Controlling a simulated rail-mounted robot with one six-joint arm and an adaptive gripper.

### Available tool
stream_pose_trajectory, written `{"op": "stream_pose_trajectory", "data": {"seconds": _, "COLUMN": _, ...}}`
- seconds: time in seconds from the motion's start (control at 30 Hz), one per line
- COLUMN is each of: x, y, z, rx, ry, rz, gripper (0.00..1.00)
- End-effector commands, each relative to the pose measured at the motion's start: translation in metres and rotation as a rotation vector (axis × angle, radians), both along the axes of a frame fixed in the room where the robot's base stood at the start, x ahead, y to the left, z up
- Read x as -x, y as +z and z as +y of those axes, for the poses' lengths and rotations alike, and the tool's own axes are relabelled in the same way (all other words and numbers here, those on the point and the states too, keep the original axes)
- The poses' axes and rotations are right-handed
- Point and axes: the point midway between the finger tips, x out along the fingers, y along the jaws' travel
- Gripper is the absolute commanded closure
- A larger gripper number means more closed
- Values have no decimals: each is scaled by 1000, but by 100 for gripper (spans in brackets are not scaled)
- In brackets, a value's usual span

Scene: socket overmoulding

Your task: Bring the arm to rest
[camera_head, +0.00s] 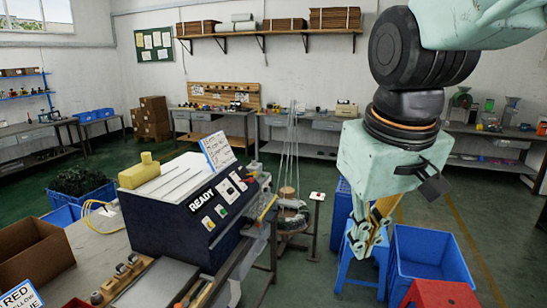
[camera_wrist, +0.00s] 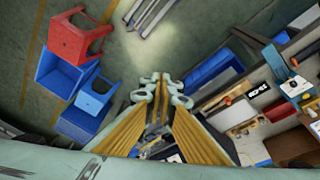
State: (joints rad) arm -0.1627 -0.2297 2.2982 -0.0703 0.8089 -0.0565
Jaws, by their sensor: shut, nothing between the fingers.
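My arm comes down from the top right in the head view, with a pale green wrist. The fingertips look clear of any surface.
A dark machine marked READY (camera_head: 165,226) stands on the bench at left. A blue crate (camera_head: 430,258) and a red stool (camera_head: 442,293) are at lower right; the red stool also shows in the wrist view (camera_wrist: 78,36). A button post (camera_head: 316,215) stands between. Green floor lies behind.

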Motion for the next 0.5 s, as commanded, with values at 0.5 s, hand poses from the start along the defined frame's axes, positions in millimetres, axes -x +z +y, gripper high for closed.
{"op": "stream_pose_trajectory", "data": {"seconds": 0.5, "x": 85, "y": 9, "z": -33, "rx": -41, "ry": -122, "rz": -37, "gripper": 100}}
